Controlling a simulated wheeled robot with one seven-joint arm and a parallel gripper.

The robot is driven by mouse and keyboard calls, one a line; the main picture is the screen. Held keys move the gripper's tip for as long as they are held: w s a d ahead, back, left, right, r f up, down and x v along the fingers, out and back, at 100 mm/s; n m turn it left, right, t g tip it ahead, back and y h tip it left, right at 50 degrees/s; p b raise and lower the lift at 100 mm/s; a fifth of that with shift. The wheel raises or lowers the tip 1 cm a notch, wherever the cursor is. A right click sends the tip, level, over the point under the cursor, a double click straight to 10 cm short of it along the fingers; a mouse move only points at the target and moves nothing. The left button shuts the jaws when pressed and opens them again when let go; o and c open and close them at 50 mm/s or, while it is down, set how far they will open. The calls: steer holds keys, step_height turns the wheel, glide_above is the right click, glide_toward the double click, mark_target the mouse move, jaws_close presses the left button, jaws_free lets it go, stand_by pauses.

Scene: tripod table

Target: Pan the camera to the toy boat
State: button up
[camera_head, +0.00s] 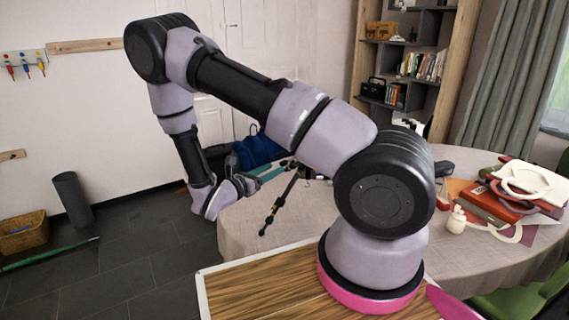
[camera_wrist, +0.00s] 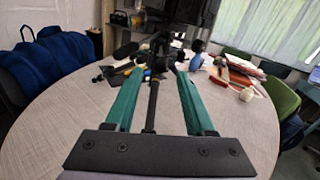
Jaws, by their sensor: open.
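I cannot make out a toy boat for certain in either view. My gripper (camera_head: 272,172) reaches over the round table at the left of the head view. In the wrist view its two teal fingers (camera_wrist: 158,75) are wide apart and point across the table. A black tripod (camera_wrist: 162,48) with a large dark body on top stands ahead of the fingers. One slim black leg shows between them, and I cannot tell if it touches them. A small blue and white object (camera_wrist: 196,60) beside the tripod is too small to identify.
The round table (camera_wrist: 60,125) is bare at the near left. Small dark tools (camera_wrist: 118,72) lie around the tripod. Red books (camera_head: 490,203) and a small cream figure (camera_head: 456,220) lie on the right. Blue chairs (camera_wrist: 55,68) and green chairs (camera_wrist: 280,98) stand around the table.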

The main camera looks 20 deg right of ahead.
mark_target(285, 163)
steer(key=x, duration=0.6)
steer(key=shift+w+d, duration=0.15)
steer(key=shift+d, duration=0.2)
jaws_close()
stand_by(1.1)
